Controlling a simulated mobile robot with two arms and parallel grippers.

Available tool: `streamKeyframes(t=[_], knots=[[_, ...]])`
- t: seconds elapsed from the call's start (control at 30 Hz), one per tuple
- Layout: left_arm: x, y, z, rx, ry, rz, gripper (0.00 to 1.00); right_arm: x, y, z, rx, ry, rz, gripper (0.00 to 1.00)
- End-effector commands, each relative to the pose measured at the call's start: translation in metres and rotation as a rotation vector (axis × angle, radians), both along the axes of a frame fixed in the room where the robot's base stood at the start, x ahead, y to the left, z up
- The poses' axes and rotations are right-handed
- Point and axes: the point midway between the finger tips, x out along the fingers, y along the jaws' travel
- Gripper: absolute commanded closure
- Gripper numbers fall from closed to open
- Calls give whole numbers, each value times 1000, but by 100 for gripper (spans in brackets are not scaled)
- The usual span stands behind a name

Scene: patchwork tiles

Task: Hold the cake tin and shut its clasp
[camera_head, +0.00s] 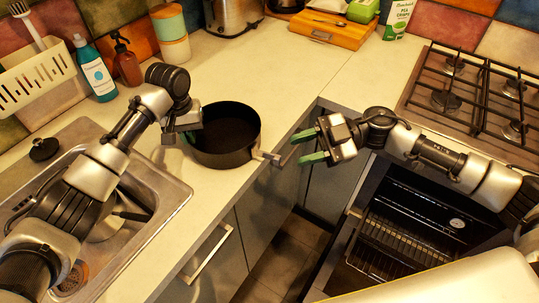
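The cake tin (238,158) is a dark, round, open-topped tin standing upright on the counter near its front edge. Its metal clasp (268,157) is on the right side of the wall, and a lever sticks out from the wall over the counter's edge. My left gripper (188,135) is at the tin's left rim; its fingers are mostly hidden, so I cannot tell whether they close on the wall. My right gripper (306,147) is open and empty to the right of the clasp, its two green fingertips apart and pointing towards the tin.
A sink (164,182) lies left of the tin, with a soap bottle (97,74) and a brown pump bottle (127,66) behind. A hob (470,95) and an open oven (400,240) are on the right. The counter behind the tin (270,75) is clear.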

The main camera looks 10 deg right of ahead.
Motion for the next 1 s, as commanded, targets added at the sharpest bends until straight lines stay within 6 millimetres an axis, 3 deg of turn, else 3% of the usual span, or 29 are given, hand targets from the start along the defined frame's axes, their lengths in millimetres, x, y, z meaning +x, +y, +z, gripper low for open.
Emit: streamKeyframes(t=[0.3,0.6,0.77,1.0], knots=[[0,0,0,0,-1,0,100,-1,-24,-51,170,249,-425,63],[0,0,0,-1,-1,-1,100,-4,-42,-79,181,363,-614,63],[0,0,0,-1,-1,-1,100,3,-31,-80,183,369,-623,63],[0,0,1,-1,-1,-1,100,28,10,-79,184,366,-620,63]])
